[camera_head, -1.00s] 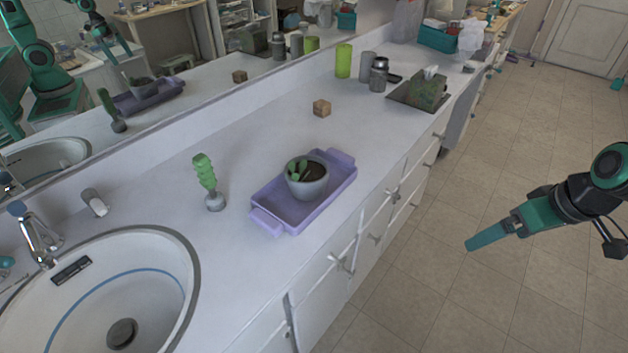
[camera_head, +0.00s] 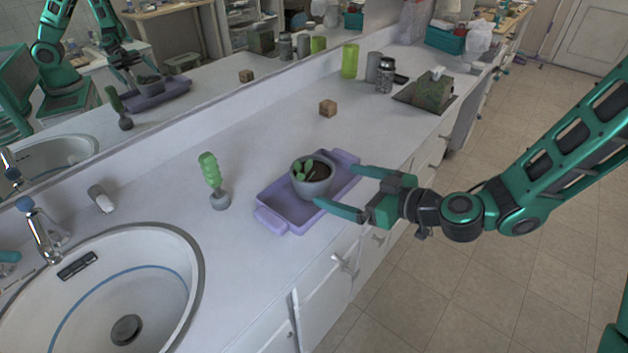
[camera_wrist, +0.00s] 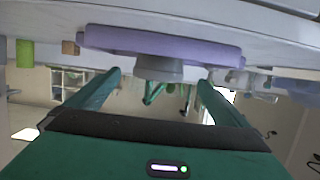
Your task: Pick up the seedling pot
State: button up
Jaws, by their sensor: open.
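The seedling pot (camera_head: 311,184) is a grey round pot with dark soil and small green leaves. It stands upright in a purple tray (camera_head: 283,212) on the counter. In the wrist view, which appears upside down, the pot (camera_wrist: 155,70) shows between the two fingers below the purple tray (camera_wrist: 165,46). My gripper (camera_head: 335,190) is open at the right side of the pot, one finger toward its far side and one toward its near side. The gripper also shows in the wrist view (camera_wrist: 158,78). I cannot tell whether a finger touches the pot.
A green cactus-like figure (camera_head: 212,180) stands left of the tray, near the sink (camera_head: 185,262). A wooden cube (camera_head: 328,108), a green cup (camera_head: 349,61) and a tissue box (camera_head: 430,92) stand farther back. A mirror (camera_head: 200,60) runs along the wall. The counter around the tray is mostly clear.

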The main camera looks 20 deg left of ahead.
aim_at(312, 176)
jog(key=x, duration=1)
jog(key=shift+w+a+f, duration=0.1)
jog(key=shift+a, duration=0.05)
jog(key=c, duration=2)
